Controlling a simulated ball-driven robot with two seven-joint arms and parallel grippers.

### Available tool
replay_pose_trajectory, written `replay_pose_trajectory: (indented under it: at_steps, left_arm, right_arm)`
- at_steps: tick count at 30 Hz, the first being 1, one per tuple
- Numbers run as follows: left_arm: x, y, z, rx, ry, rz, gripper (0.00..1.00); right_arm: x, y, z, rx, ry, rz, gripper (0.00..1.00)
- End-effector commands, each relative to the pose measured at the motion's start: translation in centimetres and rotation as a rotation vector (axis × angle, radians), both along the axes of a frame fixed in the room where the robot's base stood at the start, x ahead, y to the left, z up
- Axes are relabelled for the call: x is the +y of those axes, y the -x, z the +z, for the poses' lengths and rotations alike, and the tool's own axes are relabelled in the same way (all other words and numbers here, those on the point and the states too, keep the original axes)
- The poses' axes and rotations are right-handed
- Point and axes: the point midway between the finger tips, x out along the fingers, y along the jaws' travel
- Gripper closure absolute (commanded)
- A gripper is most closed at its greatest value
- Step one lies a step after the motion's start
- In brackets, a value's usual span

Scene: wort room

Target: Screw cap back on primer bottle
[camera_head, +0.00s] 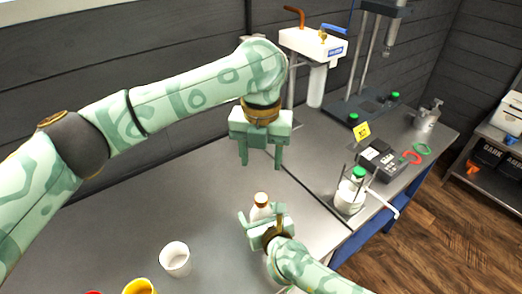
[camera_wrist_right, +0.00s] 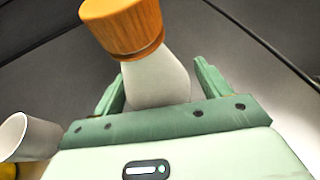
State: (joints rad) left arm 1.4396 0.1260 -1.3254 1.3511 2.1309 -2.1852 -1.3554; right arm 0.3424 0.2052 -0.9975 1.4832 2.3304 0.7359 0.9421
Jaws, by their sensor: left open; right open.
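The white primer bottle (camera_head: 259,213) stands on the grey table, partly hidden by my right gripper. An orange-brown cap (camera_head: 261,198) sits on its top; I cannot tell how tightly. In the right wrist view the bottle (camera_wrist_right: 157,82) is between the fingers, and the cap (camera_wrist_right: 122,25) rises beyond them. My right gripper (camera_head: 262,211) is open around the bottle, with a gap visible beside at least one finger. My left gripper (camera_head: 261,166) is open and empty, pointing down above and behind the bottle.
A white cup (camera_head: 175,259) and a yellow cup (camera_head: 140,287) stand at the front left. A jar with a green lid (camera_head: 350,196) stands in a wire stand at right. Behind are a white filter unit (camera_head: 313,44) and a press stand. The table's left middle is clear.

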Motion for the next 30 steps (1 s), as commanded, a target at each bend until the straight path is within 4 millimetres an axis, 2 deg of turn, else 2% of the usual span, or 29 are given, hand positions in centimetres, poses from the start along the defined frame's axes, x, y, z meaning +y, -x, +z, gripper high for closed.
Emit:
replay_pose_trajectory:
  at_steps: [9, 18, 24, 30]
  left_arm:
    - [0.0, 0.1, 1.9, -0.005, 0.000, 0.000, 0.48]
    - [0.0, 0.1, 2.5, -0.006, 0.000, 0.000, 0.48]
    - [0.0, 0.1, 2.6, -0.006, 0.000, 0.000, 0.48]
    - [0.0, 0.1, 2.6, -0.006, 0.000, 0.000, 0.48]
  right_arm:
    - [-2.4, 6.0, 2.8, 0.002, -0.001, 0.001, 0.24]
    - [-4.5, 11.5, 5.1, 0.003, 0.000, 0.001, 0.24]
    - [-5.1, 13.1, 5.8, 0.002, 0.002, 0.000, 0.24]
    - [-5.1, 13.3, 5.9, 0.001, 0.000, 0.000, 0.24]
